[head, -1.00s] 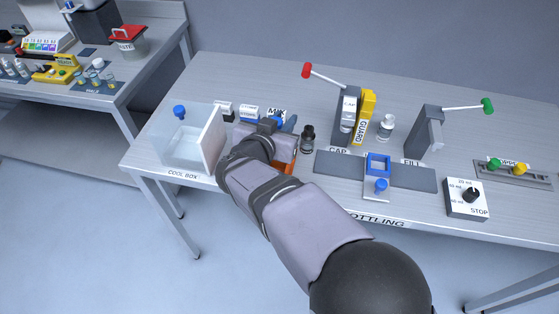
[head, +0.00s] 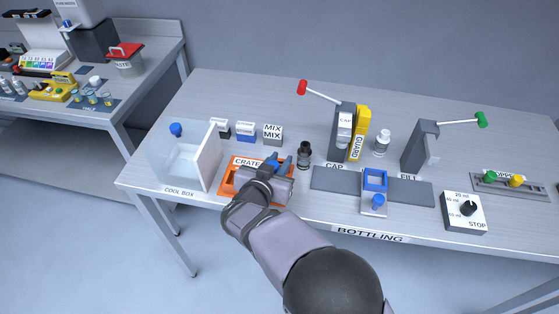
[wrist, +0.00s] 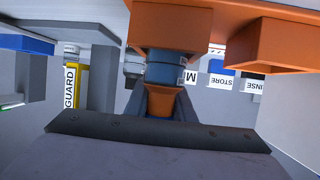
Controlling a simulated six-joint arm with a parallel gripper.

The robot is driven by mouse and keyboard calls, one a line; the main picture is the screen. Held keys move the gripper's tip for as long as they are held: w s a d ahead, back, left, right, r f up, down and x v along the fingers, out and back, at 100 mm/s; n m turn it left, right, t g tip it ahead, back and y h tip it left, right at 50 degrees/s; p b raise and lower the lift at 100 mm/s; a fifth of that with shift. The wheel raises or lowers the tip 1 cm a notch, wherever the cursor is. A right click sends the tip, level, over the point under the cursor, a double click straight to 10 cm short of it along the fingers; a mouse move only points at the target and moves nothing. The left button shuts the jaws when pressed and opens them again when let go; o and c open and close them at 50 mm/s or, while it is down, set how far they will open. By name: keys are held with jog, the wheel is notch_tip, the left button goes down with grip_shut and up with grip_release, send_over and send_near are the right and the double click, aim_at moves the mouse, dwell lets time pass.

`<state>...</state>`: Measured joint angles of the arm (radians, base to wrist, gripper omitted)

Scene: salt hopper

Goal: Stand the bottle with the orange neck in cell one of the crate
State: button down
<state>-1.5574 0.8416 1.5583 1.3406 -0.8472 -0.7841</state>
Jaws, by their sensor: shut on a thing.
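My gripper (wrist: 162,108) is shut on the bottle with the orange neck (wrist: 160,103). The orange part shows between the dark jaws in the wrist view, with a blue-grey band (wrist: 166,73) beyond it. Past the band, the bottle's far end runs up against orange crate parts in the picture; I cannot tell whether it is inside a cell. In the head view my gripper (head: 274,168) is over the right part of the orange crate (head: 226,187), labelled CRATE. My arm hides the bottle and much of the crate there, including cell numbers.
A dark bottle (head: 304,155) stands close right of the crate. The clear-walled cool box (head: 207,158) is close on the left. A MIX block (head: 272,134) and small labelled blocks stand behind. The CAP press (head: 343,135) and a white bottle (head: 382,143) are farther right.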

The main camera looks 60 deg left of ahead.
jog(key=shift+f, duration=0.15)
jog(key=c, duration=1.5)
grip_release()
jog(key=shift+r, duration=0.2)
jog(key=b+v, duration=0.1)
jog(key=v, duration=1.1)
